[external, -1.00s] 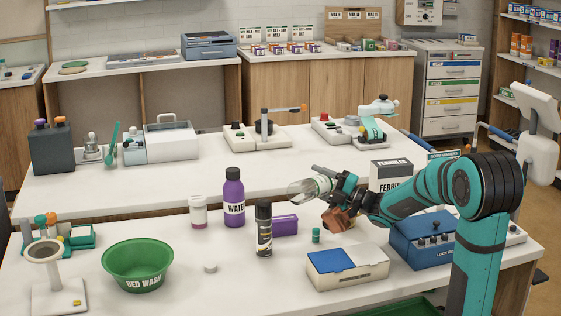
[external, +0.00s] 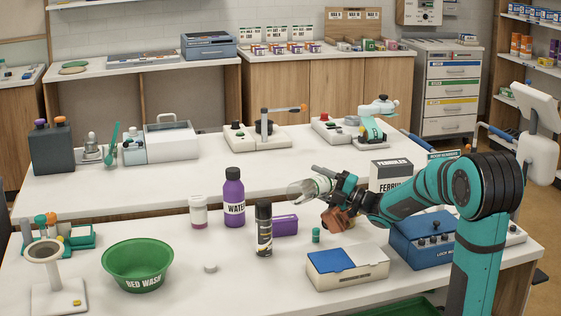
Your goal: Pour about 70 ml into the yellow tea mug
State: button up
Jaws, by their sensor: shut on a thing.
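My gripper (external: 340,190) is shut on a clear, see-through vessel (external: 304,190) with a green-and-white band. It holds the vessel in the air above the front table, lying nearly on its side with the wide end to the left. I cannot tell whether there is liquid in it. A brown block-like piece (external: 338,220) shows just below the gripper; I cannot tell what it is. I cannot make out a yellow tea mug in this view.
A purple water bottle (external: 234,199), a dark spray can (external: 264,229) and a purple box (external: 285,225) stand left of the gripper. A white box with a blue lid (external: 347,270) is below. A green wash bowl (external: 138,268) stands at the left.

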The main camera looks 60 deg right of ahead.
jog(key=shift+a+r+n, duration=0.1)
jog(key=shift+r+n, duration=0.05)
jog(key=shift+n, duration=0.75)
jog(key=shift+a+f+n+g+y, duration=0.15)
jog(key=shift+f+n+g+y, duration=0.35)
jog(key=shift+f+n, duration=0.5)
jog(key=shift+w+a+f+n+g, duration=0.1)
jog(key=shift+a+f+n+g, duration=0.15)
jog(key=shift+n, duration=0.35)
